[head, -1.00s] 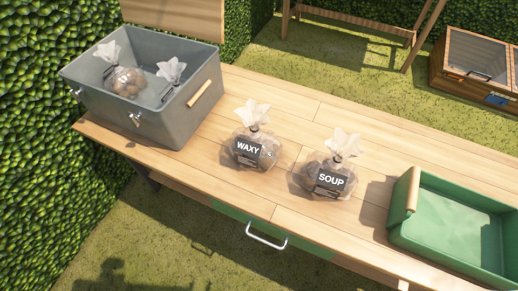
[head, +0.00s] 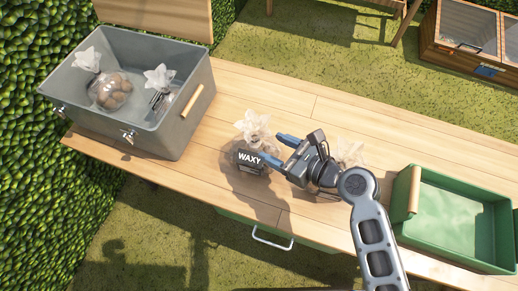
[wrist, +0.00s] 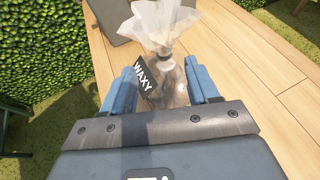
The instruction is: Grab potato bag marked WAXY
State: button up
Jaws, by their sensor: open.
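The potato bag marked WAXY (head: 249,160) stands on the wooden table, with a tied, ruffled top and a dark label. In the wrist view the WAXY bag (wrist: 165,40) stands between the two blue fingers. My gripper (head: 277,148) is open at the right side of the bag in the head view, its fingers pointing left at it. It also shows in the wrist view (wrist: 162,88), one finger on each side of the bag's lower part. I cannot tell whether the fingers touch the bag. The SOUP bag's pale top (head: 349,152) shows behind my arm; its label is hidden.
A green tray (head: 440,246) sits at the right. The wooden table (head: 290,95) is clear behind the WAXY bag. A hedge borders the left.

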aim_at(258, 137)
jog(key=x, duration=0.2)
jog(key=shift+w+a+r, duration=0.15)
jog(key=shift+w+a, duration=0.15)
jog(key=shift+x, duration=2.75)
jog(key=shift+w+d, duration=0.15)
jog(key=shift+w, duration=0.05)
grip_shut()
